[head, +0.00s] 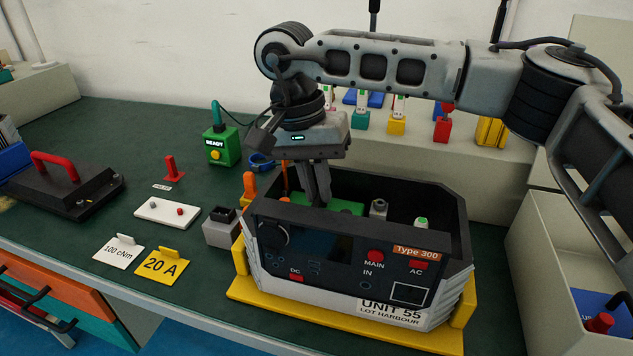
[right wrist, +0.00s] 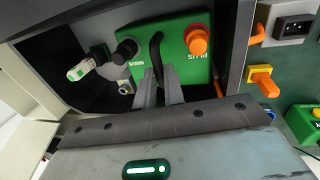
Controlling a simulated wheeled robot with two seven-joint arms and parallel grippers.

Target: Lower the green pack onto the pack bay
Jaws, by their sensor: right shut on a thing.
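The green pack (right wrist: 178,60) fills the upper middle of the right wrist view, with an orange knob, a black knob and a black strap handle on top. My right gripper (right wrist: 160,92) is shut on that strap. In the head view my right gripper (head: 319,196) reaches down into the open black unit (head: 350,255) marked UNIT 55. Only a strip of the pack (head: 347,207) shows there, below the unit's rim. The pack bay is hidden by the pack and the front wall, so I cannot tell whether the pack touches its floor. My left gripper is not in view.
White terminals with green tops (head: 422,224) stand inside the unit, right of the pack. The unit sits on a yellow base (head: 335,328). A grey block (head: 221,230), a yellow 20 A card (head: 162,265) and a black lid with a red handle (head: 68,188) lie to the left.

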